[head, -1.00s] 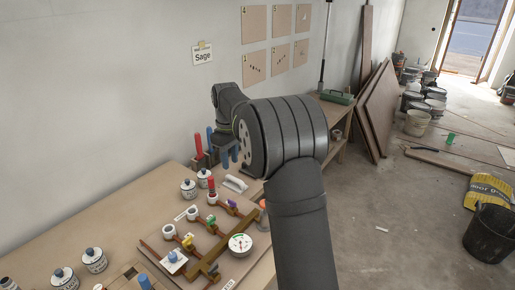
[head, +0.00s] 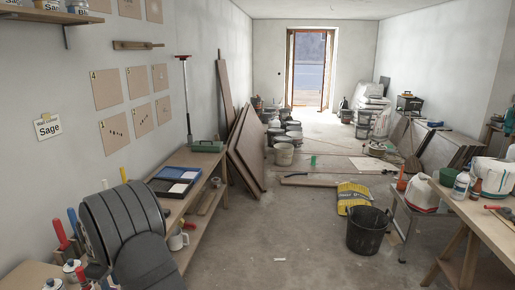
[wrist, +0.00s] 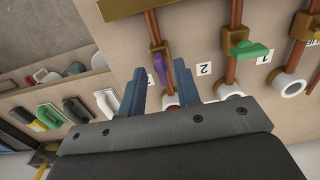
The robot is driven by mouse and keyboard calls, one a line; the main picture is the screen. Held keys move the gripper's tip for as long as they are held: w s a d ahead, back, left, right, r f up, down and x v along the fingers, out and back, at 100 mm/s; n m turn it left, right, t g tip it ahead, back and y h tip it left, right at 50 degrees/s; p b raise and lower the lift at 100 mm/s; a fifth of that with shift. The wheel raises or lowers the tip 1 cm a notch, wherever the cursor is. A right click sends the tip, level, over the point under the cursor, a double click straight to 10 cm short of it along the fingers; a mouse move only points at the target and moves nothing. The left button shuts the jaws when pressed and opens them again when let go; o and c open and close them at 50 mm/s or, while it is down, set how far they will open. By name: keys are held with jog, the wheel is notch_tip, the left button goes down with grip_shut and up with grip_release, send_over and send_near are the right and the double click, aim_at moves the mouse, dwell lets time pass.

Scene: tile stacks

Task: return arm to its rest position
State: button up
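My gripper (wrist: 159,68) shows in the wrist view with two blue fingers spread apart. Nothing is held between them. Beyond the fingers is a board (wrist: 205,22) with copper pipes, a purple valve handle (wrist: 160,69) and a green valve handle (wrist: 251,50). The purple handle appears in the gap between the fingers, apart from them as far as I can tell. In the head view my dark arm fills the lower left and hides most of the bench there; I cannot make out the gripper clearly.
A wooden bench (head: 205,166) along the left wall carries a blue tray (head: 174,182) and a green box (head: 207,146). Leaning boards (head: 247,150) stand behind it. A black bucket (head: 368,231) stands on the floor. The floor in front is mostly clear.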

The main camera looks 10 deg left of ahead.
jog(key=shift+f, duration=0.55)
jog(key=shift+r, duration=0.15)
